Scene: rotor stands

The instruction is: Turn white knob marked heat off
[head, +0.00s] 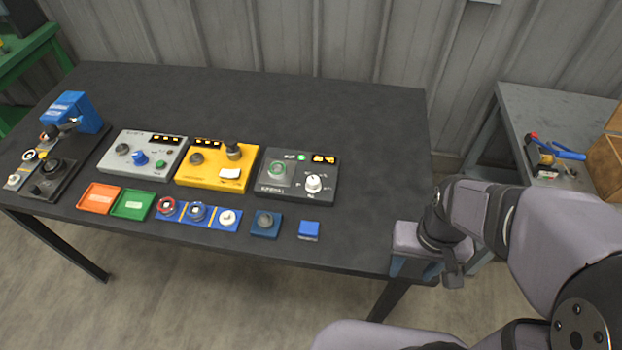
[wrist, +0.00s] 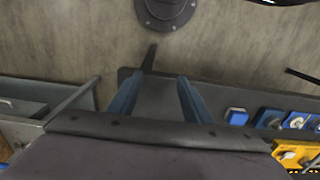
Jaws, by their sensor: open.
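A white knob (head: 313,184) with a dial of small marks sits on the right part of a dark control box (head: 300,196). The marks are too small to read, so I cannot tell which says heat or where the knob points. A second white knob (head: 228,217) sits on a blue strip nearer the front edge. My gripper (head: 413,268) is at the table's right front corner, to the right of the dark box and apart from it. In the wrist view my gripper (wrist: 158,97) shows two spread blue fingers with nothing between them. The dark box is not visible there.
A yellow box (head: 215,178) and a grey box (head: 128,160) stand left of the dark box. A small blue block (head: 309,230) and a navy knob block (head: 265,223) lie in front of it. The table's back right is clear. A grey side table (head: 570,105) stands right.

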